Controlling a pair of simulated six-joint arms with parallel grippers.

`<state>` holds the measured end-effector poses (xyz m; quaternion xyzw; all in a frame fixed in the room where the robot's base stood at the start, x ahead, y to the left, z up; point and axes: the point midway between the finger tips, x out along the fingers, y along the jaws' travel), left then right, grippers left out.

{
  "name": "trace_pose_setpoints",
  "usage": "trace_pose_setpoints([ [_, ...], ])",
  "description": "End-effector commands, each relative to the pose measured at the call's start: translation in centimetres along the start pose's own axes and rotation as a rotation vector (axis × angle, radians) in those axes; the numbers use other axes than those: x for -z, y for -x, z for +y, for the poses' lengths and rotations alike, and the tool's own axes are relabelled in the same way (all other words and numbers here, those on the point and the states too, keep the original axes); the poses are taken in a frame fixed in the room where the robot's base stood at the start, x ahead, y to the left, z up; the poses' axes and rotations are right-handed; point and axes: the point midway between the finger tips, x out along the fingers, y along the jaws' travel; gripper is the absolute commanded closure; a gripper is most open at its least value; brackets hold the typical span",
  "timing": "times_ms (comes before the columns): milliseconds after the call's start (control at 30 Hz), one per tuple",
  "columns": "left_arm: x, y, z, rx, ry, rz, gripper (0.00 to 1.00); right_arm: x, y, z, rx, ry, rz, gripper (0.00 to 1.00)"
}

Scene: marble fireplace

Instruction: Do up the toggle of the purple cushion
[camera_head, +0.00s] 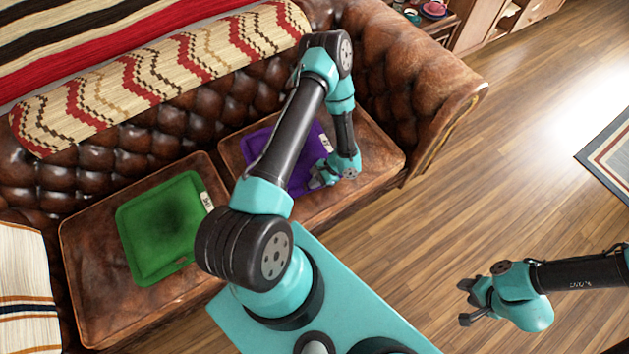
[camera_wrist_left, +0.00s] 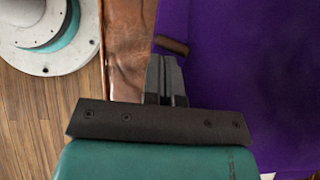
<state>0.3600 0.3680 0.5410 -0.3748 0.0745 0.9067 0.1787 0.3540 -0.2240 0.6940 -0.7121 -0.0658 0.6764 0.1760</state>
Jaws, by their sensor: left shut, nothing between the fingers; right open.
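The purple cushion (camera_head: 306,150) lies on the right seat of the brown leather sofa, partly hidden behind my left arm. It fills the right of the left wrist view (camera_wrist_left: 250,65). A small brown toggle (camera_wrist_left: 172,45) lies at its left edge there, just beyond the fingertips of my left gripper (camera_wrist_left: 165,62). This gripper is shut and empty; whether it touches the toggle I cannot tell. In the head view, my left gripper (camera_head: 319,180) is at the cushion's front right part. The loop is not discernible. My right gripper (camera_head: 466,302) is open and empty above the wooden floor.
A green cushion (camera_head: 160,228) lies on the left seat. The sofa's right armrest (camera_head: 425,95) rises beside the purple cushion. A patterned throw (camera_head: 165,75) covers the backrest. The wooden floor (camera_head: 480,190) right of the sofa is clear up to a rug (camera_head: 610,150).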

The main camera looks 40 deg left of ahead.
Motion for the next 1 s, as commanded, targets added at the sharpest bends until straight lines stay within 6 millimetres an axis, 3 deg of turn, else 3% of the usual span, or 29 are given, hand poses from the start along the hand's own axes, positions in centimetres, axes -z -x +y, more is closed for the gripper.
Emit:
trace_pose_setpoints([
  [567,0.9,0.9,0.1,0.0,0.004,0.002,1.0,0.0,0.0,0.0,0.0,0.0,0.0,0.57],
  [733,2.6,2.5,0.4,-0.006,0.009,0.003,1.0,0.0,0.0,0.0,0.0,0.0,0.0,0.57],
  [1000,2.4,7.9,0.8,-0.006,0.011,0.005,1.0,0.0,0.0,0.0,0.0,0.0,0.0,0.57],
])
